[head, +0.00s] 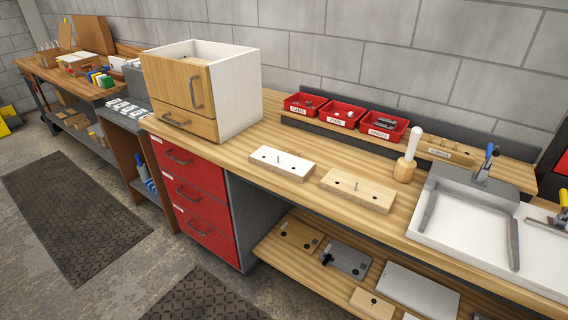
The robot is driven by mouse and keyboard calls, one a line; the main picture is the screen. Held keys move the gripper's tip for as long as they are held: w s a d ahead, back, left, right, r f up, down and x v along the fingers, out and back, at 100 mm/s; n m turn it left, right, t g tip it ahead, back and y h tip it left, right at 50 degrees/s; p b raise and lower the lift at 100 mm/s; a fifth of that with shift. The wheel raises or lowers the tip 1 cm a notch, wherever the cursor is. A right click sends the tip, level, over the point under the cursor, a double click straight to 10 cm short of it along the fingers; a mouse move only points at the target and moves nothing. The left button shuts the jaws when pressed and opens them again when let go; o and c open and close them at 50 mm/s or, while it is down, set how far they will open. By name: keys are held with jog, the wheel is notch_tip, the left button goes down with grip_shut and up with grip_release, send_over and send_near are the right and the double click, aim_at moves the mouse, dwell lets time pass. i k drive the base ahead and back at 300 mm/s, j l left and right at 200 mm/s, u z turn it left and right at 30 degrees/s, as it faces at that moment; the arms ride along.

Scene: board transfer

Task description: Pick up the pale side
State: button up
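Two pale boards lie on the wooden bench top. One has a white top face (276,157), dark holes and a small upright pin. The other is a light-wood board (345,184) to its right, also with holes and a pin. On the lower shelf lie a brown board (296,238), a dark grey board (349,259), a light grey panel (418,288) and a pale wood board (371,304) partly cut by the lower edge. I cannot tell which piece is the pale side. My gripper is not in view.
A cabinet with wooden fronts (180,88) stands left on the bench (238,138). Red bins (343,113) sit on a back ledge. A white-handled mallet (405,168) stands near a grey-white fixture (465,215) with a blue-handled clamp (487,160). Floor mats (75,215) lie in front.

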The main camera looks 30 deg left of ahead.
aim_at(375, 197)
jog(key=i+j+z, duration=0.1)
jog(key=j, duration=0.4)
jog(key=i+j+z, duration=0.1)
jog(key=i+j, duration=0.15)
jog(key=j, duration=0.3)
jog(key=i+j+z, duration=0.15)
jog(key=j, duration=0.35)
jog(key=i+j+z, duration=0.1)
jog(key=j, duration=0.45)
jog(key=i+j+z, duration=0.1)
jog(key=j, duration=0.45)
jog(key=i+j+z, duration=0.1)
jog(key=j, duration=0.5)
jog(key=i+l, duration=0.05)
